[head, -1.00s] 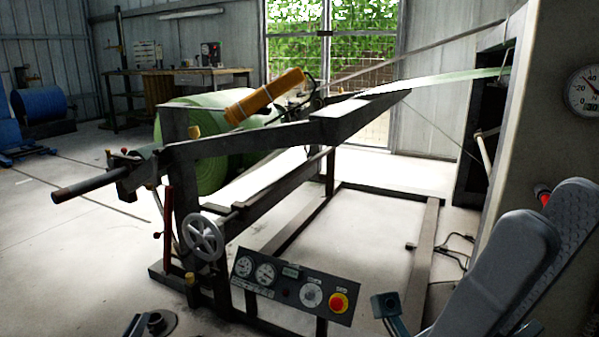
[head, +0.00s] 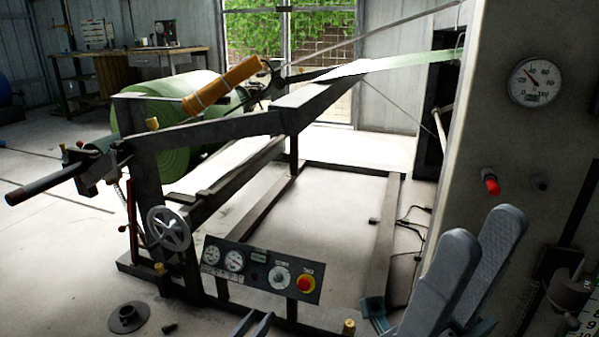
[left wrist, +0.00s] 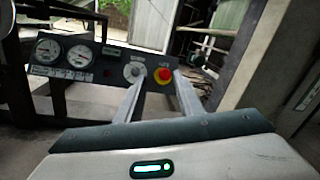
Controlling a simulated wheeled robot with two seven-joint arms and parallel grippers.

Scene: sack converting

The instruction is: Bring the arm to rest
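My left gripper (head: 256,322) shows at the bottom edge of the head view, in front of the control panel (head: 262,270). In the left wrist view its two fingers (left wrist: 158,78) stand apart with nothing between them. They point toward the panel (left wrist: 100,62), with the grey dial (left wrist: 134,71) and red stop button (left wrist: 164,74) beyond the tips. Contact with the panel does not show. My right gripper (head: 480,228) is raised at the lower right of the head view. Its two broad grey fingers point up, slightly apart, with nothing seen between them.
A dark machine frame (head: 215,130) holds a green roll (head: 165,110) and a handwheel (head: 169,228). A pale wall with a gauge (head: 536,82) and red knob (head: 491,182) stands behind my right gripper. A round base (head: 128,317) lies on the floor. Floor at left is mostly clear.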

